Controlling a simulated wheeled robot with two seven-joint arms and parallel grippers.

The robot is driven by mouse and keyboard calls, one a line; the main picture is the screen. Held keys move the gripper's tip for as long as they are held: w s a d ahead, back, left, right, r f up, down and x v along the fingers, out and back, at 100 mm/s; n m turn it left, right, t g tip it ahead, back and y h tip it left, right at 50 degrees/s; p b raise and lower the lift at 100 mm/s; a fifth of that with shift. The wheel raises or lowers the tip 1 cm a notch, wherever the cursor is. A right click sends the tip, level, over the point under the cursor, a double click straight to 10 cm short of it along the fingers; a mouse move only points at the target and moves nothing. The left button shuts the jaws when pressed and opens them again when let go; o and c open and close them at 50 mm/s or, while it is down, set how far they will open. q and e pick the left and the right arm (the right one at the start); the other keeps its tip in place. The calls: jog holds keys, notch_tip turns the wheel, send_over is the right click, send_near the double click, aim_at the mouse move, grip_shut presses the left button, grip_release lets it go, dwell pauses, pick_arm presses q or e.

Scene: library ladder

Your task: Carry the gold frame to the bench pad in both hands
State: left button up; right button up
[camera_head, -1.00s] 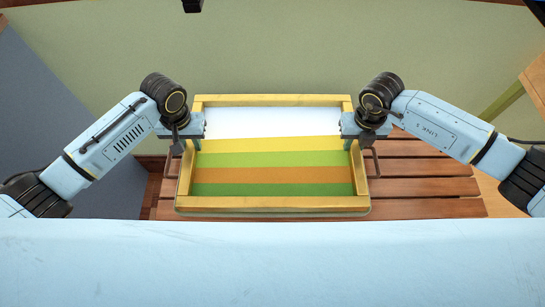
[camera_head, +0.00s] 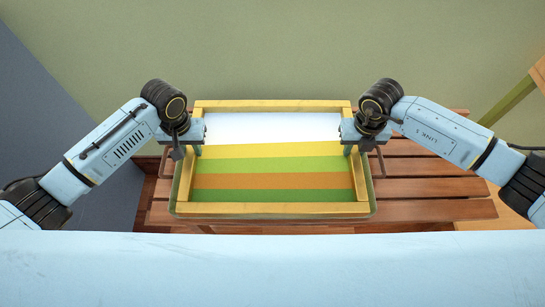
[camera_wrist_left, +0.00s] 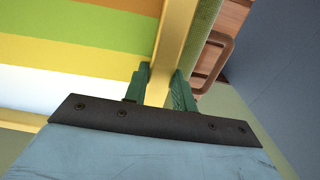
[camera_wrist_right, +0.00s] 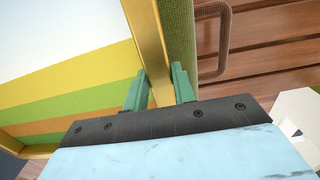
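The gold frame (camera_head: 272,209) holds a picture with a white top and yellow, green and orange stripes. It lies flat over the bench, above the green bench pad (camera_head: 371,195), whose edge shows around the frame's near sides. My left gripper (camera_head: 192,150) is shut on the frame's left rail; in the left wrist view (camera_wrist_left: 160,78) its fingers flank the rail. My right gripper (camera_head: 352,150) is shut on the right rail, its fingers on both sides in the right wrist view (camera_wrist_right: 157,78). I cannot tell whether frame and pad touch.
The slatted wooden bench (camera_head: 440,188) extends right of the pad. Brown metal handles (camera_wrist_right: 224,40) stand beside the pad. A grey-blue panel (camera_head: 60,120) is at left, a green wall (camera_head: 280,50) behind, and a wooden structure (camera_head: 515,95) at the right.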

pick_arm(q)
jog(key=o, duration=0.4)
pick_arm(e)
jog(key=o, duration=0.4)
jog(key=shift+r, duration=0.15)
pick_arm(q)
notch_tip(320, 180, up, 12)
pick_arm(e)
notch_tip(320, 180, up, 12)
pick_arm(q)
jog(key=shift+s, duration=0.1)
pick_arm(e)
jog(key=shift+s, duration=0.1)
dwell(0.5)
